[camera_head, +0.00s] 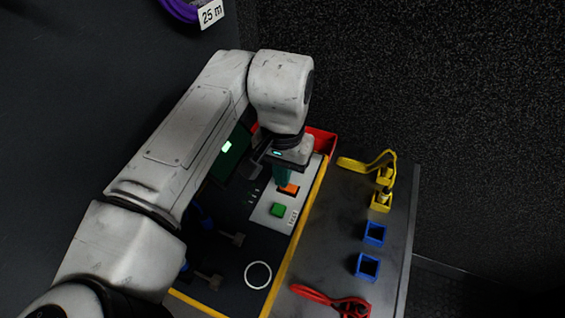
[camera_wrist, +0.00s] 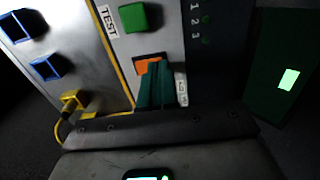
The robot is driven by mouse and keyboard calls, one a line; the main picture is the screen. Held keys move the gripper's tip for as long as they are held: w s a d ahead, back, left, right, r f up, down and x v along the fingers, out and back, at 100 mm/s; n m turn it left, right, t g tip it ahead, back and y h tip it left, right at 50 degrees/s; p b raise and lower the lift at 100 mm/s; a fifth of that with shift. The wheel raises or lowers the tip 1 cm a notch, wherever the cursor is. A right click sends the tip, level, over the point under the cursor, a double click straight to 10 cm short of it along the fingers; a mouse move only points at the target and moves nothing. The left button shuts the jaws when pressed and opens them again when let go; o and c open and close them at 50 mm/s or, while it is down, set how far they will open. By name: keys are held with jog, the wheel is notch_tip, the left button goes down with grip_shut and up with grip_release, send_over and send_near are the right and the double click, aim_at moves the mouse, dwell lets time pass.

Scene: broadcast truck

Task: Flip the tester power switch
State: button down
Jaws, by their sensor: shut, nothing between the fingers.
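The tester panel is a light plate (camera_head: 265,211) with a green button (camera_head: 278,210) and an orange switch (camera_head: 289,189). In the wrist view the orange switch (camera_wrist: 148,64) sits in a dark frame, below the green button (camera_wrist: 140,16) and the TEST label (camera_wrist: 107,21). My gripper (camera_head: 283,180), with teal fingers, is shut and empty, pointing down at the orange switch. In the wrist view the fingertips (camera_wrist: 155,72) overlap the switch and hide part of it; I cannot tell whether they touch it.
A dark screen with a bright green patch (camera_wrist: 288,79) stands beside the panel. Blue sockets (camera_head: 374,233), a yellow cable (camera_head: 368,163) in a yellow socket, and a red cable (camera_head: 325,299) lie on the grey surface at right. A red bin (camera_head: 324,139) is behind.

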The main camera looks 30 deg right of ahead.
jog(key=shift+f, duration=0.15)
dwell(0.4)
jog(key=shift+p, duration=0.35)
jog(key=shift+s+d+r+p, duration=0.25)
jog(key=shift+s+d+p, duration=0.15)
jog(key=shift+s+p, duration=0.15)
jog(key=shift+r+p, duration=0.45)
jog(key=shift+r, duration=0.05)
notch_tip(320, 180, up, 13)
jog(key=w+a+p, duration=0.1)
jog(key=p, duration=0.1)
jog(key=shift+w+a+p, duration=0.15)
jog(key=shift+w+p, duration=0.25)
jog(key=shift+f, duration=0.15)
